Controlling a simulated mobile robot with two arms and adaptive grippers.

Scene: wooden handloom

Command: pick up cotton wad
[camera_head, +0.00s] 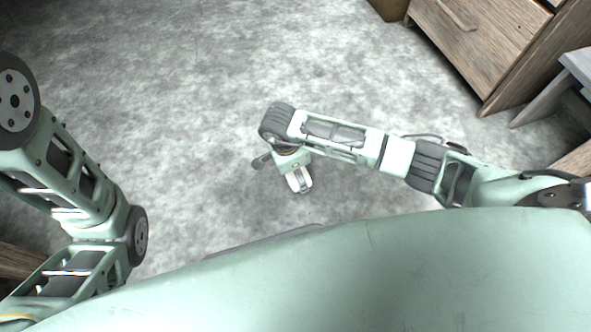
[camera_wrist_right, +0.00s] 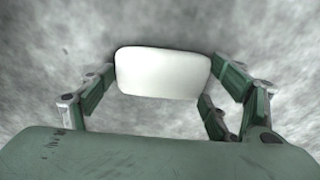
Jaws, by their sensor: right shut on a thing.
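The cotton wad (camera_wrist_right: 162,72) is a white, rounded block between the fingers of my right gripper (camera_wrist_right: 165,85) in the right wrist view. The gripper is shut on it, with fingers at its left and right sides. In the head view my right gripper (camera_head: 300,182) hangs over the grey floor near the middle, with a small white patch of the wad at its tip. How far the wad is above the floor is hard to tell. My left arm shows at the left edge of the head view, but its gripper is out of view.
The mottled grey floor (camera_head: 200,60) is open around my right gripper. A wooden drawer cabinet (camera_head: 480,45) stands at the upper right. A grey wooden piece of furniture (camera_head: 545,100) is beside it at the right edge.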

